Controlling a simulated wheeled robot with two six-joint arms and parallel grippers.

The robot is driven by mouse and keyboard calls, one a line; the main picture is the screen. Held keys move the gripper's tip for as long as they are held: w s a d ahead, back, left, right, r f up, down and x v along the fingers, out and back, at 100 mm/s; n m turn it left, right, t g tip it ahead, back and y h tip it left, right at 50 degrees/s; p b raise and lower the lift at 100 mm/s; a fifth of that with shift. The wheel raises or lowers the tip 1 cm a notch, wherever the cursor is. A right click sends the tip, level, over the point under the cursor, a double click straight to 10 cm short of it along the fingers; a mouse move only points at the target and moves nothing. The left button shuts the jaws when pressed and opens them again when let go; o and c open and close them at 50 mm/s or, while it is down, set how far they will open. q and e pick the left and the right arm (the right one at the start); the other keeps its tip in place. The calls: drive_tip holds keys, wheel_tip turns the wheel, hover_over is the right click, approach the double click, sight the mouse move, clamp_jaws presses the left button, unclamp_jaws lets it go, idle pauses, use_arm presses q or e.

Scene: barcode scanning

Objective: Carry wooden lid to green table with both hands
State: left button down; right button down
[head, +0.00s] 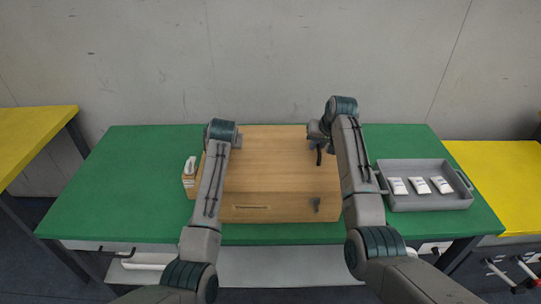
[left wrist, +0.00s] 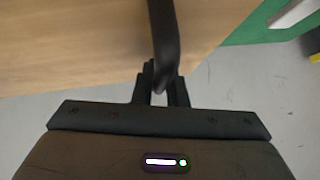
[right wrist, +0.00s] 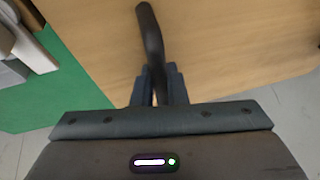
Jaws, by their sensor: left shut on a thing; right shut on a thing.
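The wooden lid (head: 275,160) is a flat tan board, seen above the green table (head: 130,190). A wooden front face with a dark latch shows directly below its front edge; I cannot tell whether there is a gap. My right gripper (head: 319,150) is at the lid's right side. In the right wrist view my right gripper (right wrist: 160,88) is shut on a dark curved handle (right wrist: 150,35) of the lid. In the left wrist view my left gripper (left wrist: 160,85) is shut on a similar dark handle (left wrist: 163,40). In the head view my left arm hides the left fingers.
A grey tray (head: 425,203) with several white packets stands on the table's right. A white device (head: 190,166) sits in a small wooden holder (head: 188,185) left of the lid. Yellow tables (head: 30,140) flank the green one. The green table's left part is clear.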

use_arm(q)
drive_tip(key=shift+w+r, duration=0.1)
drive_tip(key=shift+r, duration=0.15)
use_arm(e)
drive_tip(key=shift+w+r, duration=0.1)
drive_tip(key=shift+r, duration=0.15)
